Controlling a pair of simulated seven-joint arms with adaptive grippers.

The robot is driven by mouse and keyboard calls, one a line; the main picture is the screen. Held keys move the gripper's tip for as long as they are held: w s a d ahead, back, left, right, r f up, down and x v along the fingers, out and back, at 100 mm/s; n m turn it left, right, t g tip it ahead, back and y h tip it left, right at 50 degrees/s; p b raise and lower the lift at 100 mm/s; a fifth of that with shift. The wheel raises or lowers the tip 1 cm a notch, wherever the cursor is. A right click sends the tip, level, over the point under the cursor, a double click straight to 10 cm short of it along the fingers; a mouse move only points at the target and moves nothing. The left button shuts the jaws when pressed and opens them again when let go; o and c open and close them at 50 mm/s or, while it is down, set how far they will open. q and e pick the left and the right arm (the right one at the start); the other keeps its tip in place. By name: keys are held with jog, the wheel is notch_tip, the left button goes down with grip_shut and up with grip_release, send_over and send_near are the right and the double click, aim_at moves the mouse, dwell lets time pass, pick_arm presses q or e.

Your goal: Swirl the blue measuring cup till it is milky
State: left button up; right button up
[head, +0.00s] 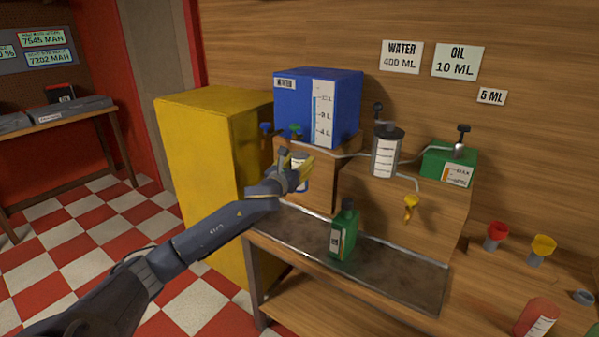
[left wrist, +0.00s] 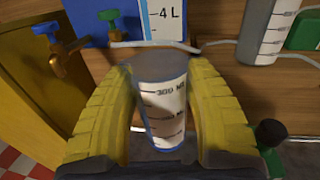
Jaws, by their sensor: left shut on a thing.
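The measuring cup (left wrist: 162,100) is white with black graduation marks and a blue edge. In the left wrist view it stands between the two yellow fingers of my left gripper (left wrist: 163,110), which is shut on it. In the head view my left gripper (head: 296,172) holds the cup (head: 301,173) above the left part of the metal tray, in front of the blue water tank. The cup looks about upright. A greyish content seems to show at its top, but I cannot tell how cloudy it is. My right gripper is not in view.
The blue tank (head: 317,105) with small taps stands behind the cup. A green bottle (head: 344,232) stands on the metal tray (head: 400,278). A clear cylinder (head: 386,152) and green oil container (head: 449,165) are at right. A yellow cabinet (head: 205,170) stands left.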

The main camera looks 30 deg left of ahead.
aim_at(299, 155)
pick_arm(q)
jog(key=shift+r, duration=1.85)
jog(key=a, duration=0.7)
jog(key=shift+d, duration=3.75)
jog(key=shift+a, duration=0.35)
jog(key=shift+d, duration=0.2)
jog(key=shift+a, duration=0.1)
